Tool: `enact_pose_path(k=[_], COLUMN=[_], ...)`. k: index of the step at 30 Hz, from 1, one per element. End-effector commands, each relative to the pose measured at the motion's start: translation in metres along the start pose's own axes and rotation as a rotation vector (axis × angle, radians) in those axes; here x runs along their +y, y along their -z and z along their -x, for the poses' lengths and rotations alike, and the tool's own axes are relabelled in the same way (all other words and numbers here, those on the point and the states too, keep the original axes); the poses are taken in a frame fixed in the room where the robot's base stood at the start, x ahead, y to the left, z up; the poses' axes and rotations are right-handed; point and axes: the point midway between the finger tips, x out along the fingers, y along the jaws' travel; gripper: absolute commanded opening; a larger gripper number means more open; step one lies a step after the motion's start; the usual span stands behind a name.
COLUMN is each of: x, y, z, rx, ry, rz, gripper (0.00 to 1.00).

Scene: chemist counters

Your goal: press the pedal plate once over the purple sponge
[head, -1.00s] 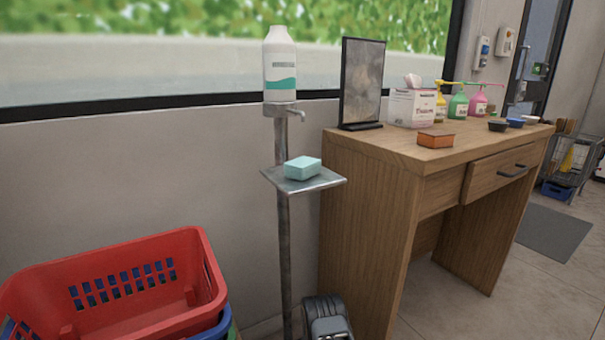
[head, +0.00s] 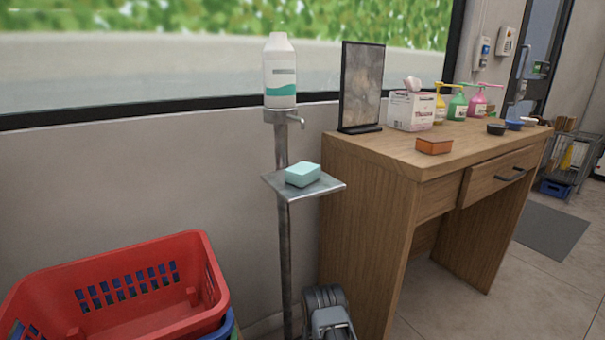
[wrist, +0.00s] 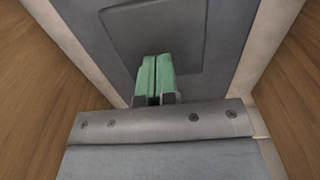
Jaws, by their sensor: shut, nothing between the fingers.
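A dispenser stand (head: 284,240) holds a white pump-type bottle (head: 280,72) above a small metal tray (head: 325,187). A mint-green sponge (head: 303,174) lies on the tray under the spout; no purple sponge shows. My gripper (wrist: 157,62) has green fingers shut together, with nothing between them. In the wrist view they are over a dark grey plate (wrist: 190,35) with a rounded outline, which may be the pedal plate; contact cannot be told. In the head view my arm is low beside the stand's post, and the fingertips and the stand's foot are hidden.
A wooden desk (head: 365,215) stands close right of the stand, with an orange sponge (head: 434,146), a tissue box (head: 411,110), a dark framed panel (head: 361,87), pump bottles and small bowls. Red basket (head: 120,300) is at lower left. A window is behind.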

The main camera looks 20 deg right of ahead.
Motion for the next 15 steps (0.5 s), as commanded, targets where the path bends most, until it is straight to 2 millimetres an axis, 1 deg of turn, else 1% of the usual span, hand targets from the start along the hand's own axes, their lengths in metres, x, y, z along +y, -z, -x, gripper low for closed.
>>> enact_pose_path(k=[10,15], x=[0.0000,0.0001], y=[0.0001,0.0001], z=[0.0010,0.0097], rx=[0.000,0.000], ry=[0.000,0.000], rz=[0.000,0.000], gripper=[0.00,0.00])
